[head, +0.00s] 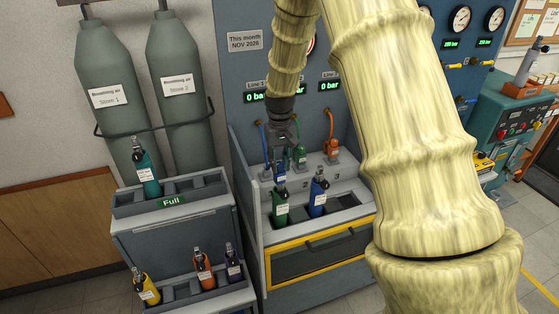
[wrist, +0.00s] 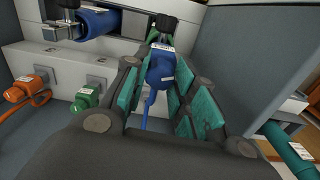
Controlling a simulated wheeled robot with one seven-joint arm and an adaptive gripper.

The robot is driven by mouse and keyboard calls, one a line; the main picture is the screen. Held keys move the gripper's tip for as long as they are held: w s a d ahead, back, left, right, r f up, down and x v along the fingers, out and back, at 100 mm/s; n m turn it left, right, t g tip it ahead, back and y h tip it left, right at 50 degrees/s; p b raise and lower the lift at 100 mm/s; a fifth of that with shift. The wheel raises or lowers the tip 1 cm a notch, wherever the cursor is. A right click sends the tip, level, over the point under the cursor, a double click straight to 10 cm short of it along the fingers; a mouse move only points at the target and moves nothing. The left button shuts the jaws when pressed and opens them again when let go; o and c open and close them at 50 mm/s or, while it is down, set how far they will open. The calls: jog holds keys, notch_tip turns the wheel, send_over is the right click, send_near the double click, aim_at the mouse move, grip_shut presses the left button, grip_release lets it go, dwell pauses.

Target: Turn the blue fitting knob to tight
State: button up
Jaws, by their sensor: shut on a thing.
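The blue fitting knob (wrist: 160,70) sits between the teal finger pads in the wrist view, with a white label on it and a blue hose (wrist: 148,108) running from it. My gripper (head: 281,160) is shut on the knob; the wrist view shows the fingers (wrist: 160,88) on both sides of it. In the head view the blue knob (head: 280,178) shows just below the fingers, at the top of a green cylinder (head: 281,206) in the bench's left slot. Whether the knob is tight cannot be seen.
A blue cylinder (head: 318,196) stands right of the green one. A green fitting (head: 300,156) and an orange fitting (head: 332,151) sit on the bench ledge behind. Racks with small cylinders (head: 148,172) stand left. The Line 1 display (head: 256,98) shows 0 bar.

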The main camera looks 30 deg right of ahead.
aim_at(280, 163)
jog(key=m+p, duration=0.1)
jog(key=m, duration=0.4)
jog(key=shift+m, duration=0.3)
jog(key=shift+s+f+m+p, duration=0.1)
jog(key=shift+m+p, duration=0.3)
jog(key=shift+m, duration=1.9)
jog(key=o, duration=1.1)
jog(key=shift+d, duration=0.15)
jog(key=shift+c, duration=0.2)
notch_tip(280, 163, up, 12)
